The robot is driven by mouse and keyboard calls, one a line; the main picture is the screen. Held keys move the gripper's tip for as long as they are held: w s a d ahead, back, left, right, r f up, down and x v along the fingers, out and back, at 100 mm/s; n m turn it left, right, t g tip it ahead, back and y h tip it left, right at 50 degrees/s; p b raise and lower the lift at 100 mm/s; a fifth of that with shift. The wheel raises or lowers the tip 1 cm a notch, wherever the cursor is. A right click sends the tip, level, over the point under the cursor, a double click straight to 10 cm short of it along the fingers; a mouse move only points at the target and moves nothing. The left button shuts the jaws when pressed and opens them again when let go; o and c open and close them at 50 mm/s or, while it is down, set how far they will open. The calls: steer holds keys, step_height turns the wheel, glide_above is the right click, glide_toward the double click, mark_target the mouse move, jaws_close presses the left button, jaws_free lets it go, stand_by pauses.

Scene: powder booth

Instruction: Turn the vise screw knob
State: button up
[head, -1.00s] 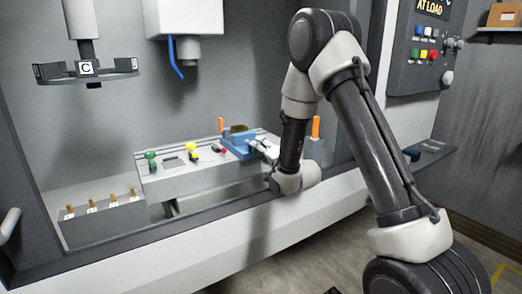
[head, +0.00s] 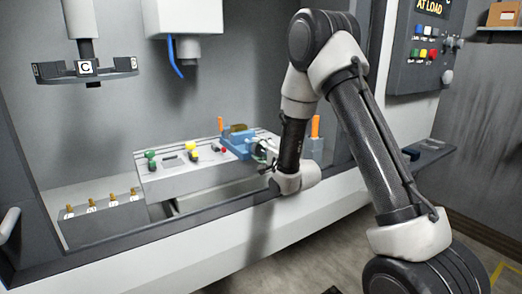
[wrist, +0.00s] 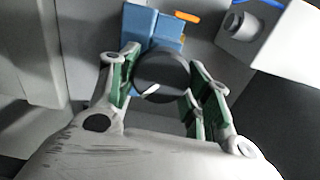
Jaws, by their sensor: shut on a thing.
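The blue vise (head: 236,144) sits on the grey machine bed, partly hidden behind my arm in the head view. It also shows at the top of the wrist view (wrist: 145,27). Its dark round screw knob (wrist: 161,75), with a pale mark on its face, is at the vise's near end. My gripper (wrist: 162,80) has its green-padded fingers on either side of the knob and is shut on it. In the head view my gripper (head: 262,150) is at the vise's near end, and the knob cannot be made out there.
The bed (head: 165,178) also carries a green knob (head: 150,155) and a yellow knob (head: 191,147). Brass-coloured pegs stand on a block (head: 100,228) at the left. An orange-handled tool (head: 315,127) stands right of my forearm. A carousel (head: 86,70) and blue nozzle hang above.

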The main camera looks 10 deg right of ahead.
steer(key=o, duration=1)
steer(key=shift+o, duration=0.2)
steer(key=v, duration=0.7)
steer(key=shift+s, duration=0.2)
steer(key=shift+d, duration=0.1)
